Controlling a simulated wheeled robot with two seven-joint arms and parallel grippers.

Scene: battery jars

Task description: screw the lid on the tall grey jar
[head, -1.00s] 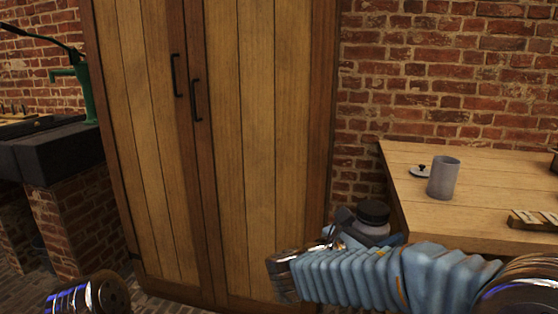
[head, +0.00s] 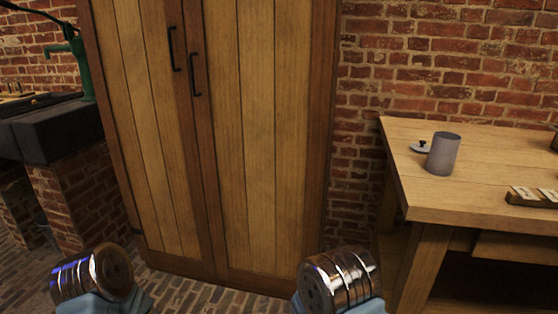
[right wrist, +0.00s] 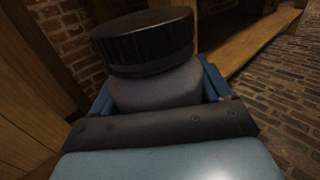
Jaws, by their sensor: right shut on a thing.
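The tall grey jar (head: 443,154) stands upright on the wooden table at the right of the head view. A small pale lid with a dark knob (head: 420,147) lies on the table just left of it, apart from the jar. In the right wrist view my right gripper (right wrist: 158,98) is shut on a squat grey jar with a wide black lid (right wrist: 146,42). The lower part of this held jar is hidden by the gripper. The held jar is out of the head view. My left gripper is not in view; only part of my left arm shows.
The wooden table (head: 480,204) has free room around the tall jar. A small wooden rack with pale pieces (head: 533,197) lies at its right. A tall wooden cupboard (head: 262,150) stands left of the table. A dark sink (head: 55,130) is at the far left.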

